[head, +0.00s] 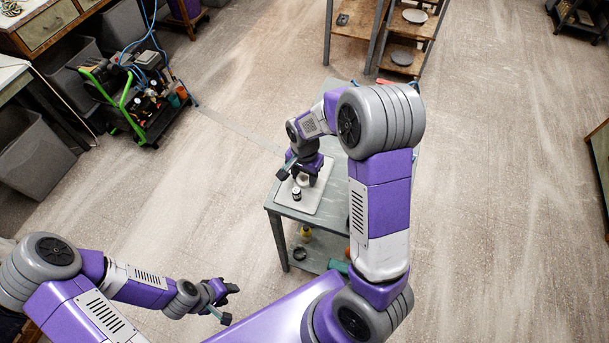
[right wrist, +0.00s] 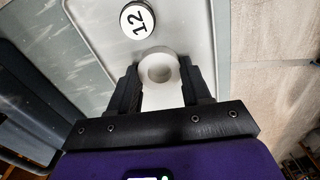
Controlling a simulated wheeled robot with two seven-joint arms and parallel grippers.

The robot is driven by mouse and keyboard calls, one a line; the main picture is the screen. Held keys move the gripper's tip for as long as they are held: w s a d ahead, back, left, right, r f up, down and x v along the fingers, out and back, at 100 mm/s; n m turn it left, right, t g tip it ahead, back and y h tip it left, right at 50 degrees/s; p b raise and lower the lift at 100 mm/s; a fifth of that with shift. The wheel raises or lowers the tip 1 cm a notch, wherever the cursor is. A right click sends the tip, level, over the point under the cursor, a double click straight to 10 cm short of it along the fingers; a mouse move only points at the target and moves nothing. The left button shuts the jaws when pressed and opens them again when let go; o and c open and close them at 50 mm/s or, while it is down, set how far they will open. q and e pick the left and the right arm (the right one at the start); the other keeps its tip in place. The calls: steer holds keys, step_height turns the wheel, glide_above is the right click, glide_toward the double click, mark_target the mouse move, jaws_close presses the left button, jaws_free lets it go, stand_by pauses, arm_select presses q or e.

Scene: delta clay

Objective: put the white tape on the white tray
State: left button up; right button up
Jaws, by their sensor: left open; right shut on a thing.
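The white tape (right wrist: 158,70) is a thick white ring between the fingers of my right gripper (right wrist: 158,92) in the right wrist view. In the head view my right gripper (head: 300,178) points down over the white tray (head: 313,204), shut on the tape (head: 302,180), which is partly hidden by the fingers. The tray also shows behind the tape in the right wrist view (right wrist: 192,32). I cannot tell whether the tape touches the tray. My left gripper (head: 228,303) is open and empty at the lower left, away from the table.
A round dark piece with a white top marked 12 (right wrist: 137,18) stands on the tray beside the tape; it also shows in the head view (head: 296,193). The tray lies on a grey table (head: 334,225) with a lower shelf holding small items. My right arm hides much of the tabletop.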

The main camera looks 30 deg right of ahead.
mark_target(305, 178)
steer(key=shift+f, duration=0.1)
steer(key=o, duration=1)
steer(key=shift+r, duration=0.45)
step_height(305, 178, up, 12)
steer(key=p, duration=0.3)
steer(key=shift+f, duration=0.25)
